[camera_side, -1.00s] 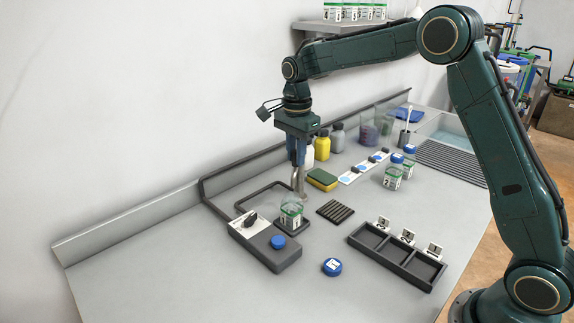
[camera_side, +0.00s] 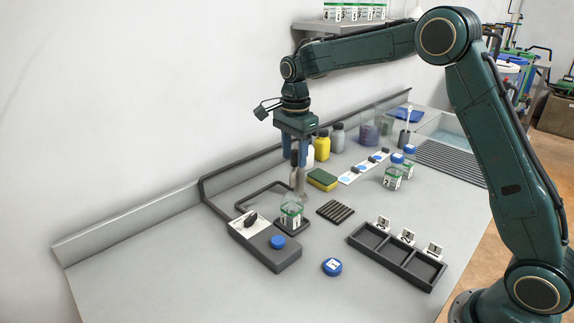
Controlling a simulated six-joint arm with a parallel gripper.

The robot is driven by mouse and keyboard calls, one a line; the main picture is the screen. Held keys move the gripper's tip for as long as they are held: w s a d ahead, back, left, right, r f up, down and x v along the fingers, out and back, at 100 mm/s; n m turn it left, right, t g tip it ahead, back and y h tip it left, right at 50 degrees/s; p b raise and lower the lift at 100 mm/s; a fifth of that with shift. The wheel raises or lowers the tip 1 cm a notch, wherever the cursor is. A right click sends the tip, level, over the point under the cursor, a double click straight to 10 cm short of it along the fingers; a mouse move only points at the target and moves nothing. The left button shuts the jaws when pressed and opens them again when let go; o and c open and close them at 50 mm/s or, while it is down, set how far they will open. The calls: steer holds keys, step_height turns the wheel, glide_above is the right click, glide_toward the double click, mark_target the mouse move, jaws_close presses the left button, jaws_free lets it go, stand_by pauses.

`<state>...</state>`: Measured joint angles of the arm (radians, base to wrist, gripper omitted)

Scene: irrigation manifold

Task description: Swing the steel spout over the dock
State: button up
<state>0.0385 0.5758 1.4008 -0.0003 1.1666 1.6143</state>
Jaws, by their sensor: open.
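The steel spout (camera_side: 300,182) stands just behind the open jar (camera_side: 291,212), with its upper part close to my gripper. The jar has a green-banded label, no lid, and stands on the small dark dock (camera_side: 296,230). My gripper (camera_side: 298,165) points down at the top of the spout, with its blue fingers spread apart. Whether a finger touches the spout is hard to tell. The grey control box (camera_side: 268,248) in front carries a black knob (camera_side: 251,219) on a white plate and a blue button (camera_side: 278,242).
A blue lid (camera_side: 332,267) lies on the bench. A dark slotted tray (camera_side: 385,249) and a ribbed mat (camera_side: 335,211) are to the right. A sponge (camera_side: 322,180), bottles (camera_side: 322,147) and capped jars (camera_side: 393,178) stand behind. The bench front left is clear.

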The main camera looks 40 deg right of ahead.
steer(key=shift+r, duration=0.15)
step_height(320, 180, up, 14)
steer(key=shift+f, duration=0.2)
stand_by(0.5)
steer(key=shift+s, duration=0.1)
steer(key=s+a+r+n+t, duration=0.1)
steer(key=s+r+n+t, duration=0.25)
steer(key=s+n, duration=1)
steer(key=s+f+n+t, duration=0.1)
steer(key=s+f, duration=0.3)
steer(key=s, duration=0.6)
steer(key=s+a+f+n+t, duration=0.1)
steer(key=s+f+n, duration=0.3)
steer(key=s, duration=0.6)
steer(key=shift+s+f, duration=0.2)
steer(key=shift+s, duration=0.2)
